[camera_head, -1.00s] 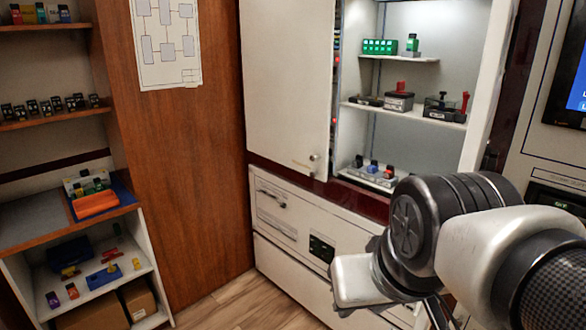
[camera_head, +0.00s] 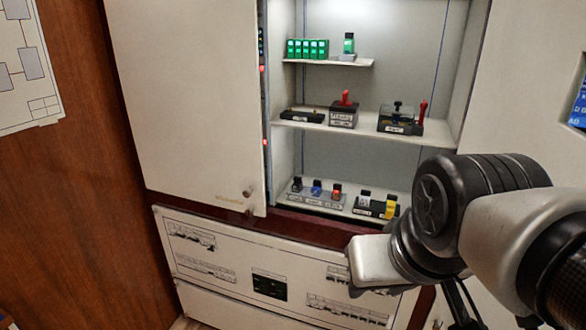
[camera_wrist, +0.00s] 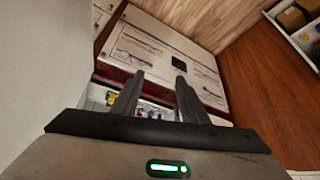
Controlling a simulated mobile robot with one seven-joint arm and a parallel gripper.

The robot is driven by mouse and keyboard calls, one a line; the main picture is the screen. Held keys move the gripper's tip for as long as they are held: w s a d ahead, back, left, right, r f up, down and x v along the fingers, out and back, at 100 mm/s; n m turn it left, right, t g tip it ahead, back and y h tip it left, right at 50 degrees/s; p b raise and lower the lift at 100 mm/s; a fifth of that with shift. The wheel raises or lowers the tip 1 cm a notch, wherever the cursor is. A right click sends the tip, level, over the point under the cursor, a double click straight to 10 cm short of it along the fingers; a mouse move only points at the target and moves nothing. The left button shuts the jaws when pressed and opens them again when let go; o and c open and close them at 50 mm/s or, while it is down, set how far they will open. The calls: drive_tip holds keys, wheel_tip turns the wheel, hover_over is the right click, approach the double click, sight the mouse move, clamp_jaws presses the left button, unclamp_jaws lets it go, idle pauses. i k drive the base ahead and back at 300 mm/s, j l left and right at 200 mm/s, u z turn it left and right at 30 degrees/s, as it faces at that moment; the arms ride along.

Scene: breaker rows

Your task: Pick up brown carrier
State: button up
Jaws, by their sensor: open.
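I cannot make out a clearly brown carrier in either view. Small carriers stand in the open cabinet in the head view: black (camera_head: 296,185), blue (camera_head: 316,188), red (camera_head: 337,191) and yellow (camera_head: 391,207) pieces on the bottom shelf, and a green row (camera_head: 307,48) on the top shelf. In the wrist view my gripper (camera_wrist: 159,76) is open, its two dark fingers apart with nothing held between them. The fingers point toward the cabinet front and appear in front of the bottom shelf. The fingers are not visible in the head view.
A white cabinet door (camera_head: 185,100) is to the left of the opening. A dark box with a red handle (camera_head: 344,114) stands on the middle shelf (camera_head: 365,130). A drawer front with printed diagrams (camera_head: 215,255) lies below. A wooden wall (camera_head: 55,210) is at far left.

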sight(336, 193)
drive_tip(key=i+j+z, duration=0.25)
drive_tip(key=k+u, duration=0.1)
drive_tip(key=u, duration=1.3)
drive_tip(key=i+j+u, duration=0.1)
drive_tip(key=j+u, duration=0.25)
drive_tip(key=i+j+u, duration=0.1)
drive_tip(key=u, duration=0.25)
drive_tip(key=i+j+u, duration=0.15)
drive_tip(key=j+u, duration=0.25)
drive_tip(key=l+z, duration=0.15)
drive_tip(key=z, duration=2.1)
drive_tip(key=i+z, duration=0.15)
drive_tip(key=z, duration=0.25)
drive_tip(key=i+z, duration=0.15)
drive_tip(key=z, duration=0.25)
drive_tip(key=i+j+z, duration=0.25)
drive_tip(key=i, duration=0.2)
drive_tip(key=i+j+z, duration=0.25)
drive_tip(key=i, duration=0.2)
